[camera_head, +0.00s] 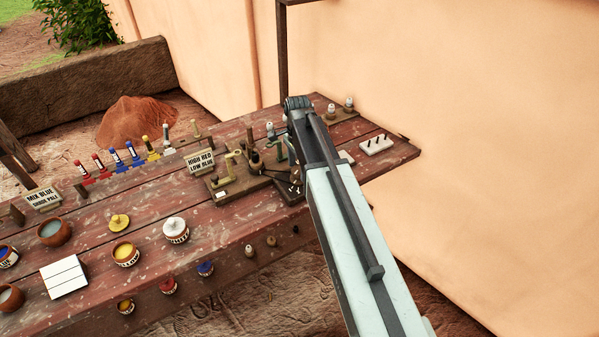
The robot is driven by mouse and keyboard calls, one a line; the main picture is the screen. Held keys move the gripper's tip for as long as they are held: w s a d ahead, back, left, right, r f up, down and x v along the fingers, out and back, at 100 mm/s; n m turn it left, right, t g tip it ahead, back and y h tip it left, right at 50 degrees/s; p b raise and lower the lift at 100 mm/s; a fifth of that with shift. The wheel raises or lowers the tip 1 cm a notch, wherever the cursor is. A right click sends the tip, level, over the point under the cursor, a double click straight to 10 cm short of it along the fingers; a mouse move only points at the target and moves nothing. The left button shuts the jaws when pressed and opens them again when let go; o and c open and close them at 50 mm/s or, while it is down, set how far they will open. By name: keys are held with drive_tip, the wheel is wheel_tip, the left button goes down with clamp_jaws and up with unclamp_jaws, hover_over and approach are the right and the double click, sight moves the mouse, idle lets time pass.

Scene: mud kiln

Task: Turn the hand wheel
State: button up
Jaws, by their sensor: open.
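My arm reaches from the lower right over the far part of the table, and its dark ribbed end stands above the wooden boards there. I see no jaws of my gripper clearly; they appear hidden behind or under the arm. A wooden board (228,194) with small tan fixtures (229,160) and dark round parts (256,160) lies just left of the arm. I cannot tell for sure which part is the hand wheel. A grey-green upright piece (281,150) is partly hidden beside the arm.
A white block (376,145) lies right of the arm. A plaster wall (480,120) stands close on the right.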

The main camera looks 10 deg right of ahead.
drive_tip(key=shift+r, duration=0.1)
drive_tip(key=c, duration=1.3)
drive_tip(key=shift+d, duration=0.15)
drive_tip(key=shift+c, duration=0.3)
